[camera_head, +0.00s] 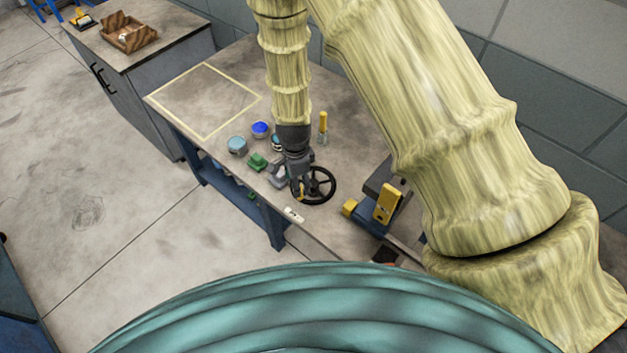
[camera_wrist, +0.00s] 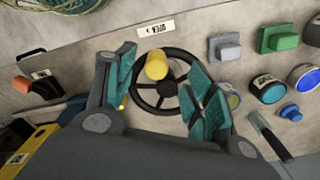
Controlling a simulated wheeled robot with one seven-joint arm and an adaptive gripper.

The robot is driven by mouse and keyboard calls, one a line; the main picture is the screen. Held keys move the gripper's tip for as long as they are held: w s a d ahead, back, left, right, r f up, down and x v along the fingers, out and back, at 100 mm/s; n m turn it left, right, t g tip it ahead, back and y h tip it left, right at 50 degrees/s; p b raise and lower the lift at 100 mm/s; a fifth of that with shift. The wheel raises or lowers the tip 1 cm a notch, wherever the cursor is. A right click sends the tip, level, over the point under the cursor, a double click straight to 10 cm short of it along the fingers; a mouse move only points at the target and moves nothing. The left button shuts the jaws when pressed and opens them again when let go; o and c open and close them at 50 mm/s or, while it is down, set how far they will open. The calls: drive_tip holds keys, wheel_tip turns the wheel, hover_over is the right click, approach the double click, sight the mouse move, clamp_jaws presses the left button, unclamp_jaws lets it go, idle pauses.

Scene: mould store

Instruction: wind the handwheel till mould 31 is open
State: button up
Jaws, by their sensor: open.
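The black handwheel (camera_head: 333,188) lies at the front of the workbench, and it also shows in the wrist view (camera_wrist: 168,88). Its yellow knob (camera_wrist: 156,66) stands up from the rim. My gripper (camera_head: 299,192) is open over the wheel's left side in the head view. In the wrist view its teal-padded fingers (camera_wrist: 157,75) are on either side of the knob, apart from each other; whether either touches it I cannot tell. A white label (camera_wrist: 157,29) reading OPEN, upside down, is beside the wheel. I cannot tell which thing is mould 31.
A yellow and dark grey device (camera_head: 388,203) stands right of the wheel. Green (camera_head: 257,162), teal (camera_head: 237,145) and blue (camera_head: 260,129) controls sit to its left, and a yellow upright handle (camera_head: 323,122) behind. A cream-outlined area (camera_head: 205,100) of the bench is clear.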

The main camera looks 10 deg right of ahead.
drive_tip(key=shift+r+p, duration=1.2)
drive_tip(key=shift+r, duration=0.85)
